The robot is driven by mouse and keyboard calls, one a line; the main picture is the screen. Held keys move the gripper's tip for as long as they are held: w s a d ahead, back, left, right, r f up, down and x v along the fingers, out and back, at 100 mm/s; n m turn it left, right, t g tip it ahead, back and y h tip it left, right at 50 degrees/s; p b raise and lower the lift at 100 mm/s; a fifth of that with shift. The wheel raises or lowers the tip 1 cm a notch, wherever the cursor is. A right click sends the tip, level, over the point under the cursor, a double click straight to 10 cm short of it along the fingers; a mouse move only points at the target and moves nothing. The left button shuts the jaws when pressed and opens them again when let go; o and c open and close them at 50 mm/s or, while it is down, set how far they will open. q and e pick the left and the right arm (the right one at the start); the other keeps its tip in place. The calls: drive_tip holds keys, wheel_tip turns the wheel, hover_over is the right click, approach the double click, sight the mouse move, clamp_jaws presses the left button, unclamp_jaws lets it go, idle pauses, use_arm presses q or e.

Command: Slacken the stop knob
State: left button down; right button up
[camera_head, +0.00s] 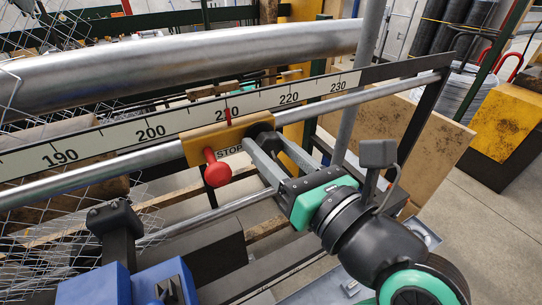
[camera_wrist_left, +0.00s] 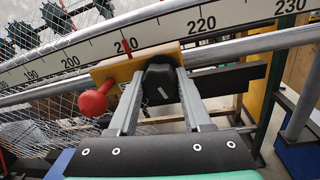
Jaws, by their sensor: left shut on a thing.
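The black stop knob (camera_head: 263,131) sits at the right end of the yellow stop block (camera_head: 198,144), which is on a round metal rail under the ruler. The block carries a STOP label. In the left wrist view the knob (camera_wrist_left: 159,84) stands between the two grey fingers. My left gripper (camera_head: 270,145) is shut on the knob, one finger on each side; it also shows in the left wrist view (camera_wrist_left: 158,80). The fingers partly hide the knob in the head view. My right gripper is in neither view.
A red ball handle (camera_head: 217,174) sticks out from the block, left of my fingers. A white ruler (camera_head: 180,124) runs behind, with a red pointer near 210. A thick metal roller (camera_head: 190,65) lies beyond. A blue machine part (camera_head: 120,285) stands at lower left, beside wire mesh (camera_head: 65,215).

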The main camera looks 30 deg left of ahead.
use_arm(q)
drive_tip(key=shift+s+r+n+b, duration=0.1)
drive_tip(key=shift+n+b, duration=0.35)
drive_tip(key=shift+n, duration=0.65)
drive_tip(key=shift+c, duration=1.8)
unclamp_jaws()
